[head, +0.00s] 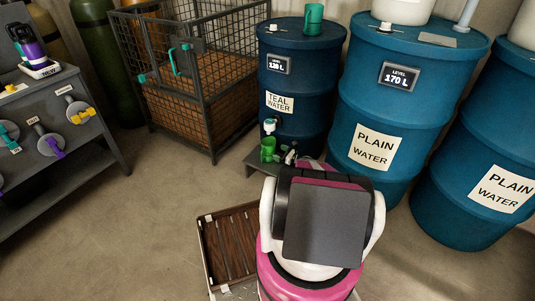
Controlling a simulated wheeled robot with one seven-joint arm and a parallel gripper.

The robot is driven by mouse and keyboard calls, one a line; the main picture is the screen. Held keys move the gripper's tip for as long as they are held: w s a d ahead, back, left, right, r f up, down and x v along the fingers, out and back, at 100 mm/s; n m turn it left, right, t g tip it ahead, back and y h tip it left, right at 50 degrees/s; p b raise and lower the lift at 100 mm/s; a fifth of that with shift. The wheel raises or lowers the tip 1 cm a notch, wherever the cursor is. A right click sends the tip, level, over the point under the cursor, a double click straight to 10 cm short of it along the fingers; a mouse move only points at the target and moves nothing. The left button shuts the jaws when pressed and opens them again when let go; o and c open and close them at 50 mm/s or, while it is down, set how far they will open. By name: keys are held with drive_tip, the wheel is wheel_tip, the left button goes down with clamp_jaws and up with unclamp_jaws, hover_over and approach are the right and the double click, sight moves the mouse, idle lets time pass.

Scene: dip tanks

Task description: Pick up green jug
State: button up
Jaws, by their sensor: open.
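A green jug (267,148) stands upright on a low grey stand (258,166), below the tap of the teal water barrel. A second green jug-like vessel (313,18) with a handle stands on top of that barrel (290,80). My gripper (288,154) shows small and partly hidden beyond my pink and white arm, just to the right of the lower jug. It is open, and I see nothing held in it. I cannot tell whether it touches the jug.
Two plain water barrels (396,100) (476,195) stand to the right. A wire cage (185,115) is behind to the left. A grey bench (55,100) stands at the left. A brown slatted tray (228,248) lies on the floor beside me. The floor at left centre is clear.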

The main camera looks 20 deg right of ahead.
sight(272, 149)
drive_tip(key=x, duration=0.5)
drive_tip(key=shift+w+a, duration=0.2)
drive_tip(key=shift+w, duration=0.1)
drive_tip(key=c, duration=0.9)
